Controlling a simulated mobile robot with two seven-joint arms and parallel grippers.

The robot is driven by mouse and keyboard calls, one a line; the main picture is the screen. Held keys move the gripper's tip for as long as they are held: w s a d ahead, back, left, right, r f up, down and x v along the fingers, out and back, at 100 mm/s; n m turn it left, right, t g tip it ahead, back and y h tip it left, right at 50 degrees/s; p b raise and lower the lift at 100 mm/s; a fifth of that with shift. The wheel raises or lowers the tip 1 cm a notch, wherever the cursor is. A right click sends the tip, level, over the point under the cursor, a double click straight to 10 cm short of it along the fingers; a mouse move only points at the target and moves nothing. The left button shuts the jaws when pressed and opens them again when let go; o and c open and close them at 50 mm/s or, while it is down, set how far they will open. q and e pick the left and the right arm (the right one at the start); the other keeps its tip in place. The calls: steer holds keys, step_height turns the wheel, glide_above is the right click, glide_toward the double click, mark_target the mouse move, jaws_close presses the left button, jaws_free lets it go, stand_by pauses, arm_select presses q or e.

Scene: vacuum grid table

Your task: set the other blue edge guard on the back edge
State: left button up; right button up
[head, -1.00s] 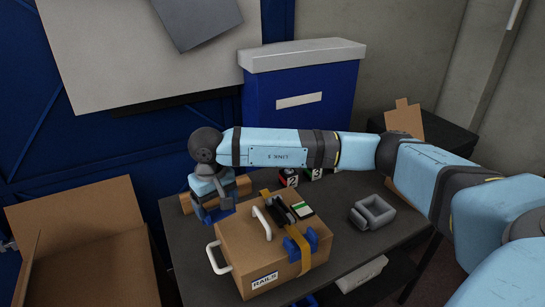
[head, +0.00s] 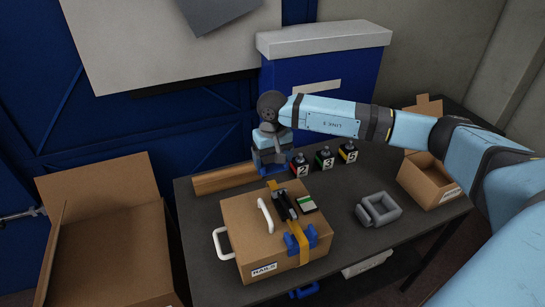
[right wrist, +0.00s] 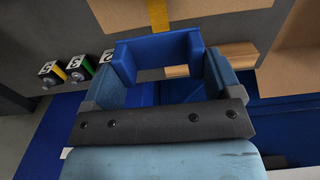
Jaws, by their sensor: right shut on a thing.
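The cardboard box (head: 245,225) labelled RAILS stands on the dark table with a yellow strap (head: 293,230) over it and a black buckle (head: 285,205) on top. One blue edge guard (head: 300,240) sits on its front top edge around the strap. My right gripper (head: 271,168) is behind the box, shut on the other blue edge guard (right wrist: 157,47). In the right wrist view this guard is between the fingers, apart from the box, near the strap (right wrist: 158,14). In the head view the held guard is mostly hidden by the gripper. My left gripper is not in view.
A wooden bar (head: 222,180) lies behind the box. A grey caddy (head: 378,209) and small open carton (head: 430,182) are to the right. The box has white handles (head: 222,245).

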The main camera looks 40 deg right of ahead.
mark_target(273, 166)
steer(key=shift+f+b, duration=0.15)
steer(key=shift+b, duration=0.25)
steer(key=shift+f+b, duration=1.6)
steer(key=shift+f, duration=0.25)
steer(key=shift+f+b, duration=0.25)
steer(key=shift+b, duration=0.45)
steer(key=shift+f+b, duration=1.7)
steer(key=shift+f, duration=0.3)
